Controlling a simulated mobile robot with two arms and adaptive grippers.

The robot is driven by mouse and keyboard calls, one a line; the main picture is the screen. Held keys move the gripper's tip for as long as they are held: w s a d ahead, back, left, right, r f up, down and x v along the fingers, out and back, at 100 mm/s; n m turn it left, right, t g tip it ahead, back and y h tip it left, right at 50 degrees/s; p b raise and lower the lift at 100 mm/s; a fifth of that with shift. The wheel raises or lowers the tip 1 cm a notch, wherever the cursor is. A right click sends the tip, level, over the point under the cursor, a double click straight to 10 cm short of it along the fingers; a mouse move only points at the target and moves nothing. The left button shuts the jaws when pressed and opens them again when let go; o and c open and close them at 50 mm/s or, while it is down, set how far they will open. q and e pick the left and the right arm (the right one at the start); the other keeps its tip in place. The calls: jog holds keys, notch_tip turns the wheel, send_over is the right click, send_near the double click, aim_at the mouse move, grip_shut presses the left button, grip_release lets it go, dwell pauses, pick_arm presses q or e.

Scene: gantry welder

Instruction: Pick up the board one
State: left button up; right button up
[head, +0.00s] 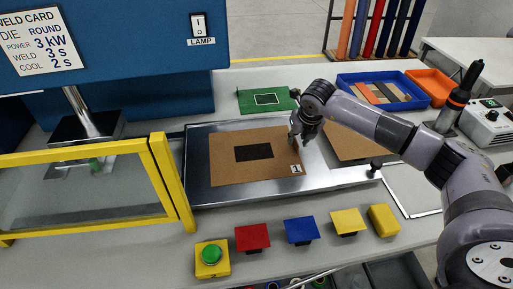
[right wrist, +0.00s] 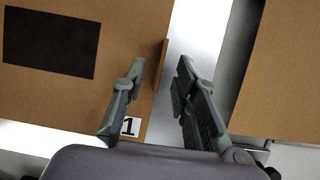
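Board one (head: 226,170) is a flat brown board with a dark rectangle in its middle and a white label "1" at its near right corner. It lies on a shiny metal tray (head: 197,188). My right gripper (head: 297,138) is at the board's right edge. In the right wrist view its fingers (right wrist: 155,95) are apart, one over board one (right wrist: 115,60) beside the label, the other past the edge over bare metal. A raised brown strip (right wrist: 158,75) on that edge lies between the fingers, with a gap to the right one. My left gripper is out of view.
A second brown board (head: 350,143) lies right of board one, partly behind my right arm. A yellow-framed guard (head: 165,180) stands at the left. A green board (head: 250,103) and a blue bin (head: 425,85) are behind. Coloured blocks and a green button (head: 211,254) line the front.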

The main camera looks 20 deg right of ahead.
jog(key=shift+x, duration=1.1)
grip_shut()
jog(key=shift+r, duration=0.1)
